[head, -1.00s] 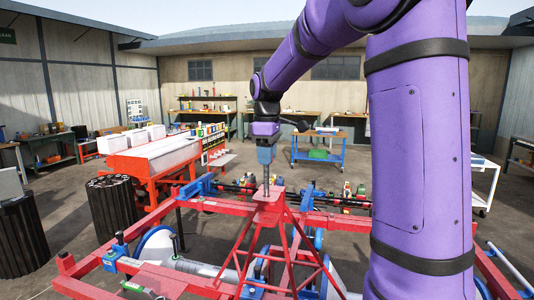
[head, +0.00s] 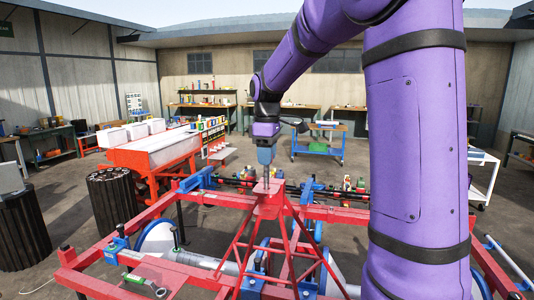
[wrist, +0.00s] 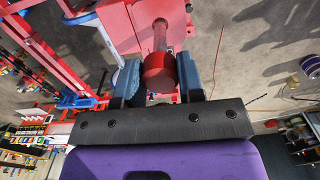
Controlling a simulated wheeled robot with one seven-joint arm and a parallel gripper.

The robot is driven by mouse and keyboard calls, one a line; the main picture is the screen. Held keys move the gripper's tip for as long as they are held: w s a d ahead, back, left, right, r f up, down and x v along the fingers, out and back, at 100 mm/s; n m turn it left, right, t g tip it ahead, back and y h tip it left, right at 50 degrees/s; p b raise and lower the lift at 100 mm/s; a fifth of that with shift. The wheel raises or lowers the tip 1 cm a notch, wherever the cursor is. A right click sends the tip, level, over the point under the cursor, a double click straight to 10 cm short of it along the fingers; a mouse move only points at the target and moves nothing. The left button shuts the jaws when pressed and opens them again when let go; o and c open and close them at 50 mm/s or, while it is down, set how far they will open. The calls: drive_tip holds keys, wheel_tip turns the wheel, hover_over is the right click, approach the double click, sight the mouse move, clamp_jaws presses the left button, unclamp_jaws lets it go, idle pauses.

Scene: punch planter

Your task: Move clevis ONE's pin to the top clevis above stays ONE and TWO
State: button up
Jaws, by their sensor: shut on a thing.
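My gripper (head: 266,157) is above the red pyramid-shaped frame (head: 283,232) in the head view. It is shut on a clevis pin, whose grey shaft (head: 266,179) points straight down to the top clevis (head: 270,196) at the frame's peak. In the wrist view the pin's round red head (wrist: 158,72) sits between the two blue fingers of my gripper (wrist: 158,82). Its shaft runs away toward the red top piece (wrist: 116,28). The tip is hidden, so I cannot tell how far it is in the clevis hole.
Red beams (head: 345,214) with blue clamps (head: 198,179) spread to both sides. Pale discs and a grey shaft lie below the frame. An orange seeder (head: 155,158) stands left behind, a blue cart (head: 318,143) right behind. Black ribbed drums (head: 112,197) stand at the left.

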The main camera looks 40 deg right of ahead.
sight(267, 179)
drive_tip(key=shift+f, duration=3.85)
drive_tip(key=o, duration=1.1)
drive_tip(key=shift+r, duration=0.15)
wheel_tip(267, 179, up, 10)
drive_tip(key=shift+r, duration=0.25)
